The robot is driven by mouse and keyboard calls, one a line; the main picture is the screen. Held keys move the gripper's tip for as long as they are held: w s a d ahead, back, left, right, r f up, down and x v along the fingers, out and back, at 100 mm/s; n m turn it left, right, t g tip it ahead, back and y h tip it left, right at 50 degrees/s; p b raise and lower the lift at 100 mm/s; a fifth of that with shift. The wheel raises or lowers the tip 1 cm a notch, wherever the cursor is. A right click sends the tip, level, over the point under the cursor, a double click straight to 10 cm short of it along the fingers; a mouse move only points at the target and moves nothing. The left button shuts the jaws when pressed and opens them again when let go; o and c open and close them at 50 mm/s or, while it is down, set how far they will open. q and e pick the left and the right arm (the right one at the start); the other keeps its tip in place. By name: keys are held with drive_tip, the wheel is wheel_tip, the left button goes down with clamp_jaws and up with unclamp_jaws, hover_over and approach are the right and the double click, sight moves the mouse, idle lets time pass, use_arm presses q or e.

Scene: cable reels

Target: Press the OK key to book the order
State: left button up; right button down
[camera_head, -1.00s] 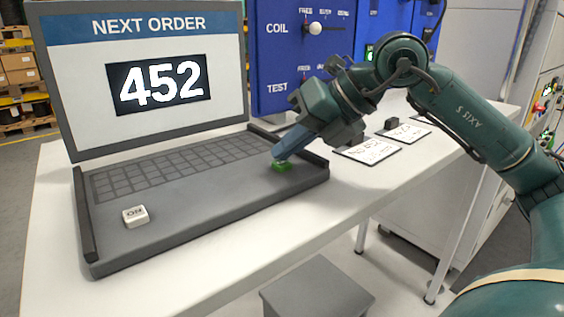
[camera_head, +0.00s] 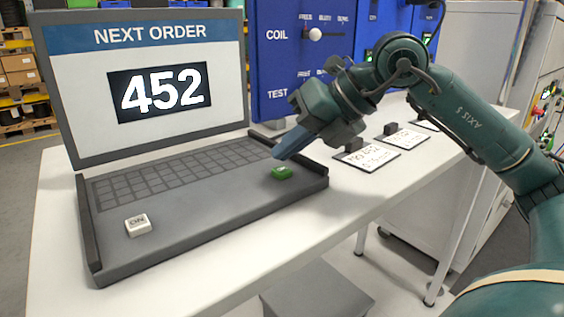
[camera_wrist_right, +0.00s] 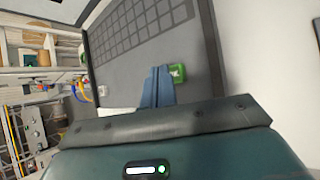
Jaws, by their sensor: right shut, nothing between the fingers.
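The green key (camera_head: 282,173) sits near the right end of the grey console deck (camera_head: 220,200). It also shows in the wrist view (camera_wrist_right: 178,74), with a white marking too small to read fully. My right gripper (camera_head: 277,156) is shut and empty. Its blue fingertips are just above the green key, apart from it in the head view. In the wrist view the fingers (camera_wrist_right: 160,72) cover the key's left part. The screen (camera_head: 158,90) reads "NEXT ORDER" and 452. My left gripper is not in view.
A white key (camera_head: 138,225) with dark letters sits at the deck's front left. Cards (camera_head: 366,158) with small dark blocks lie on the white table (camera_head: 330,205) to the right. A blue panel (camera_head: 285,60) marked COIL and TEST stands behind.

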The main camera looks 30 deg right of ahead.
sight(290, 170)
drive_tip(key=shift+r, duration=0.1)
wheel_tip(290, 170, up, 5)
drive_tip(key=p, duration=0.4)
drive_tip(key=shift+p, duration=0.35)
idle(0.7)
